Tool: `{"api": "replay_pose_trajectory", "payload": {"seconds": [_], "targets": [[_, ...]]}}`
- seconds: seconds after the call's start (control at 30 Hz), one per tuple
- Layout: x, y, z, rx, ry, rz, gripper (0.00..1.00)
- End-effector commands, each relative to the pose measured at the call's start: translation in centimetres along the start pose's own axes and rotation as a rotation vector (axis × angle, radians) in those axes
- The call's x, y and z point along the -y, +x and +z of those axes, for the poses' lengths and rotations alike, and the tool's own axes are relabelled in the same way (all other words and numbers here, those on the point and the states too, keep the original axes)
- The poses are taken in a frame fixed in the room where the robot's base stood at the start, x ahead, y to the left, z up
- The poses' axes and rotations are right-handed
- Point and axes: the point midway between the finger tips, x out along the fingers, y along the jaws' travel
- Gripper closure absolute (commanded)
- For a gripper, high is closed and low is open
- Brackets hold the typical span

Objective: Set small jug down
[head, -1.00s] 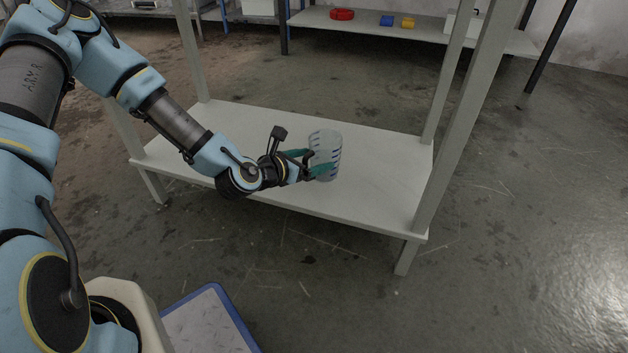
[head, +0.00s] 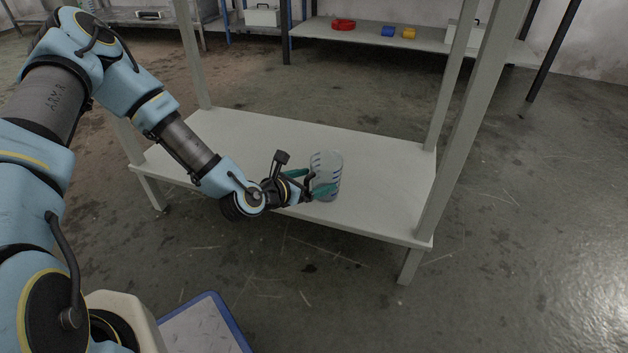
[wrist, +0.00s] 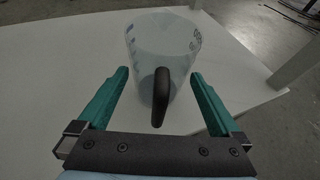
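The small jug (head: 328,165) is clear, with dark blue marks on its side. It is upright on the white lower shelf (head: 385,190), close to the front edge. In the wrist view the jug (wrist: 180,45) shows its black handle (wrist: 161,98) pointing toward me. My gripper (head: 315,183) is at the jug's left side, level and low over the shelf. In the wrist view the two green fingers of my gripper (wrist: 158,78) are spread, one on each side of the handle, with gaps between. The jug's base is partly hidden by a finger.
Pale posts (head: 458,150) rise at the shelf's corners, one close to the right. Bare shelf lies behind and to the right of the jug. A far shelf (head: 370,38) holds a red item (head: 343,24), a blue block (head: 388,31) and a yellow block (head: 409,34).

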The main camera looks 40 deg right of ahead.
Motion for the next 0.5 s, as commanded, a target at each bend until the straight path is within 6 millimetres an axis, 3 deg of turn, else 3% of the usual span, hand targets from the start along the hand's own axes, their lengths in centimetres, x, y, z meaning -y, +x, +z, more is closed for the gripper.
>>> {"api": "replay_pose_trajectory", "payload": {"seconds": [0.27,0.5], "targets": [[-0.1,-0.9,0.3,-0.001,-0.002,0.001,0.00],[-0.1,-5.6,0.5,-0.003,-0.005,0.003,0.00]]}}
